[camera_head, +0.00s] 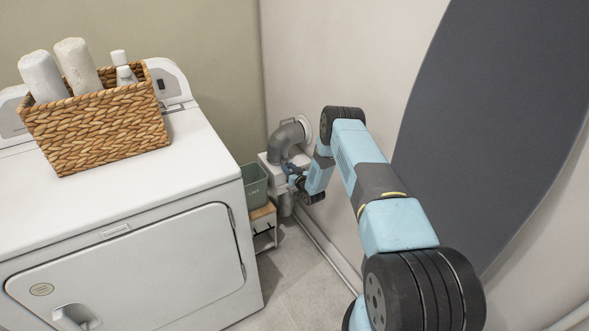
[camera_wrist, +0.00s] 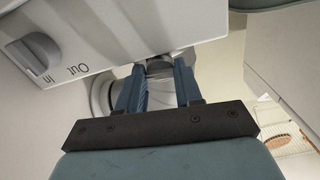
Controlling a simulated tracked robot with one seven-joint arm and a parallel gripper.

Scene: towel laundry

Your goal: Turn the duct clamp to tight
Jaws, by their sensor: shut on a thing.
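My gripper (camera_head: 292,181) is at the white box (camera_head: 272,168) below the grey duct elbow (camera_head: 286,141) in the corner. In the wrist view my gripper (camera_wrist: 160,78) has its two blue fingers on either side of a small grey part under the box, which I take to be the duct clamp (camera_wrist: 158,67). The fingers are shut on it and hide part of it. A pale round duct part (camera_wrist: 102,93) shows behind the left finger. The clamp's own setting cannot be read.
The white box carries a grey knob (camera_wrist: 32,52) marked In and Out. A green lint bin (camera_head: 254,187) sits on a small stand (camera_head: 264,222) between box and dryer (camera_head: 150,250). A wicker basket (camera_head: 95,130) is on the dryer. The wall is close on the right.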

